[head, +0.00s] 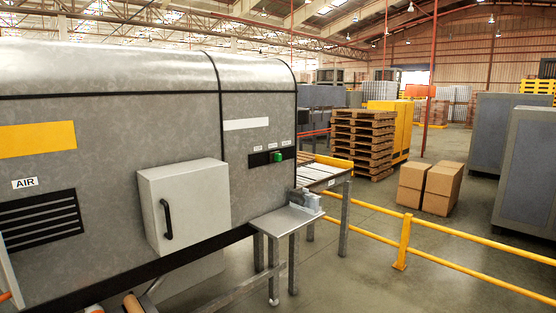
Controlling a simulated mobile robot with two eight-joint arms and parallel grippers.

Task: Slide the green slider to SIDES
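The green slider (278,157) is a small green block on a short black horizontal track (260,159). The track is on the side of a large grey machine (110,115), near its right end. The slider stands right of the track's middle. Several small white labels (273,146) sit in a row above the track; their words are too small to read, so I cannot tell which one is SIDES. Neither of my grippers shows in the head view.
A white box (183,203) with a black handle juts from the machine left of the track. A small metal table (286,220) holding grey blocks (308,198) stands below the track. A roller conveyor (322,174) lies behind. A yellow railing (405,240) crosses the right floor.

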